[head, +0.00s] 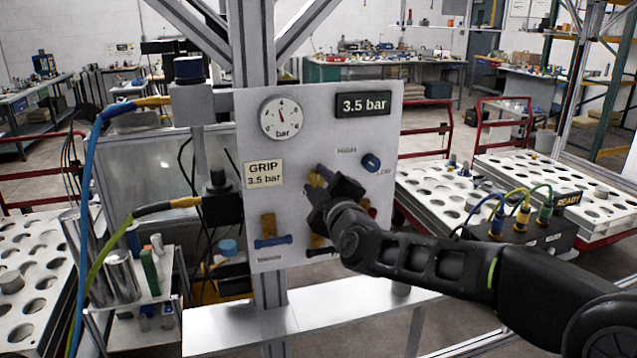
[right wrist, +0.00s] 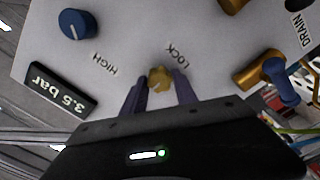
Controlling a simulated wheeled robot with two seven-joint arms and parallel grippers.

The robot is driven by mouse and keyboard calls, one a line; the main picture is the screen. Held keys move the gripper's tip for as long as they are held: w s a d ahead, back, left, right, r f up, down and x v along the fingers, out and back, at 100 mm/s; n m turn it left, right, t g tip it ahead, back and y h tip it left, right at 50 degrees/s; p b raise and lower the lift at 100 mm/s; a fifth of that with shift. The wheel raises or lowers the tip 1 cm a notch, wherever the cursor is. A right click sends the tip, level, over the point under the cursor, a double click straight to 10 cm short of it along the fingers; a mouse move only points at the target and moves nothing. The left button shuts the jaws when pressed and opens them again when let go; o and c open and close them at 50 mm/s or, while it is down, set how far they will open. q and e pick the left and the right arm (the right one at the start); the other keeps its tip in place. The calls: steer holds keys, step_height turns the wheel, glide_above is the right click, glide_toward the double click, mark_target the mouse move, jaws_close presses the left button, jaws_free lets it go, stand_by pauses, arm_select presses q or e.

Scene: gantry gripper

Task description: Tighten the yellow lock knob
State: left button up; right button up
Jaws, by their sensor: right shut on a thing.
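The yellow lock knob (right wrist: 160,77) sits on the light grey panel (right wrist: 215,45), beside the printed word LOCK, in the right wrist view. My right gripper (right wrist: 160,92) has one finger on each side of the knob and is shut on it. In the head view the right gripper (head: 320,184) reaches the panel (head: 222,122) from the right. The knob (head: 317,179) is mostly hidden there by the fingers and wrist. My left gripper is not in view.
A blue knob (head: 371,162) and a 3.5 bar plate (head: 363,103) are above right. A pressure gauge (head: 281,117) is upper left. A yellow valve with blue lever (head: 270,232) is lower left. A metal ledge (head: 250,325) runs below. White hole trays (head: 440,195) stand right.

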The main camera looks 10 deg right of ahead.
jaws_close()
